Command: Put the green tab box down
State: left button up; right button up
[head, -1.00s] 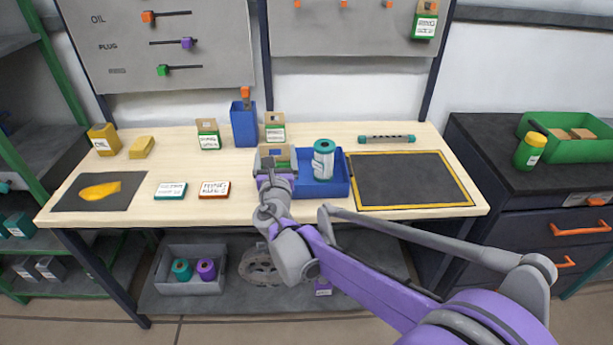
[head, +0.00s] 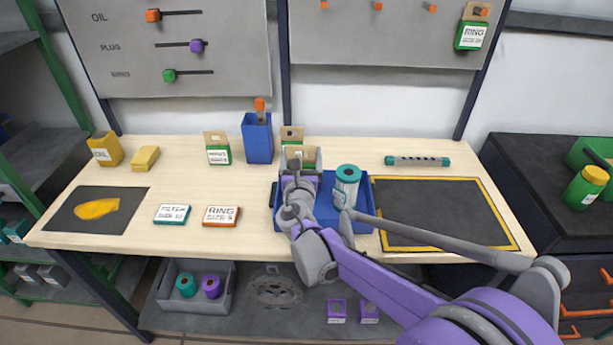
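A green box with a tan tab (head: 217,155) stands upright at the back of the wooden table. A second green tab box (head: 292,136) stands further right, partly hidden. A third green tab box (head: 472,34) hangs on the grey panel at upper right. In front of the second box, a tan and green box-like piece (head: 313,158) shows at the left end of the blue tray (head: 362,222). My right gripper (head: 296,178) is right against this piece. Its own wrist hides its fingers, so its grip is unclear. My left gripper is not in view.
A teal and white cylinder (head: 347,186) stands in the blue tray. A blue bin (head: 257,138) stands behind. Two flat labelled boxes (head: 172,214) (head: 221,215) lie to the left. The yellow-edged dark mat (head: 445,213) at right is empty, and the table's front left is mostly clear.

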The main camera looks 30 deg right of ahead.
jog(key=shift+w+f+b, duration=0.1)
jog(key=shift+f+b, duration=0.25)
jog(key=shift+f, duration=2.1)
jog(key=shift+f, duration=0.15)
jog(key=shift+f+b, duration=0.45)
jog(key=shift+f, duration=0.05)
jog(key=o, duration=1.1)
jog(key=shift+r, duration=0.1)
jog(key=v, duration=0.8)
jog(key=r+p+v, duration=0.1)
jog(key=v, duration=0.3)
jog(key=shift+d, duration=0.1)
